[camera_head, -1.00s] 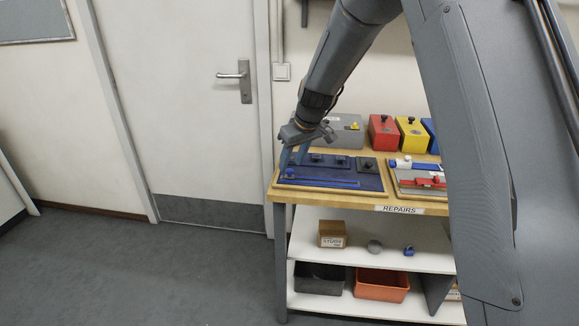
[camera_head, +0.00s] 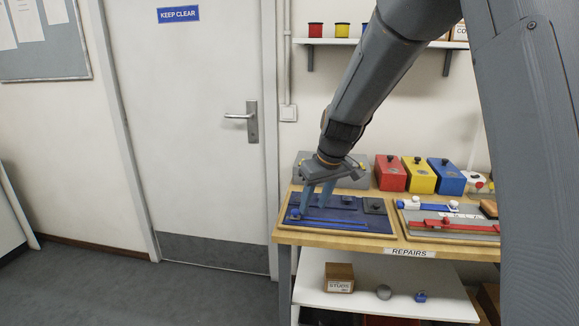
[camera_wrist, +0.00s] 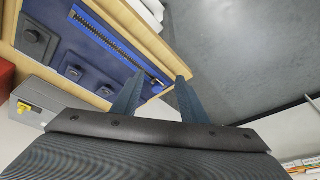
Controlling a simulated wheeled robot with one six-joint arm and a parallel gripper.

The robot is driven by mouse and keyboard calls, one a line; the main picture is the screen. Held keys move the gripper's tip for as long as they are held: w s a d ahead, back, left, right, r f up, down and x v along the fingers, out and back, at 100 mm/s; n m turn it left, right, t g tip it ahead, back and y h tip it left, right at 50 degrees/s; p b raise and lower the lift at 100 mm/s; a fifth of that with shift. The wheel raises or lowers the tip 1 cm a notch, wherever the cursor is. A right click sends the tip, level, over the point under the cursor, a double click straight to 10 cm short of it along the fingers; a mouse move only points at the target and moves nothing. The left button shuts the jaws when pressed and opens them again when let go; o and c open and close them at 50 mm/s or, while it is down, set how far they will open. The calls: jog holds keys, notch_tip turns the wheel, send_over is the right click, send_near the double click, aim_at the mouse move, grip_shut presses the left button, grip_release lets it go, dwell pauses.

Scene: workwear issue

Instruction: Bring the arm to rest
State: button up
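My gripper (camera_head: 318,196) hangs from the arm over the left part of the repairs bench (camera_head: 330,240), above the blue panel (camera_head: 350,209) in its wooden frame. Its two fingers point down and stand apart, with nothing seen between them. In the wrist view the fingers of my gripper (camera_wrist: 157,97) also show apart and empty, near the wooden edge of the bench. A blue strip with a dark toothed line (camera_wrist: 115,40) lies on the panel there. Whether the fingertips touch the panel cannot be told.
Red (camera_head: 390,174), yellow (camera_head: 419,176) and blue (camera_head: 447,178) boxes stand at the back of the bench, beside a grey box (camera_wrist: 25,104). A second board (camera_head: 450,222) lies to the right. A wall shelf (camera_head: 330,41) hangs above. The floor (camera_head: 180,295) at left is clear.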

jog(key=s+d+f+m+g, duration=0.1)
jog(key=s+d+f+m, duration=0.1)
jog(key=s, duration=0.7)
jog(key=s+d+f+m+h, duration=0.1)
jog(key=s+d, duration=0.4)
jog(key=s, duration=0.4)
jog(key=s+d+f+m+g+h, duration=0.1)
jog(key=s+d+f+m, duration=0.1)
jog(key=s, duration=0.8)
jog(key=shift+d+f+m+g, duration=0.3)
jog(key=shift+d, duration=0.45)
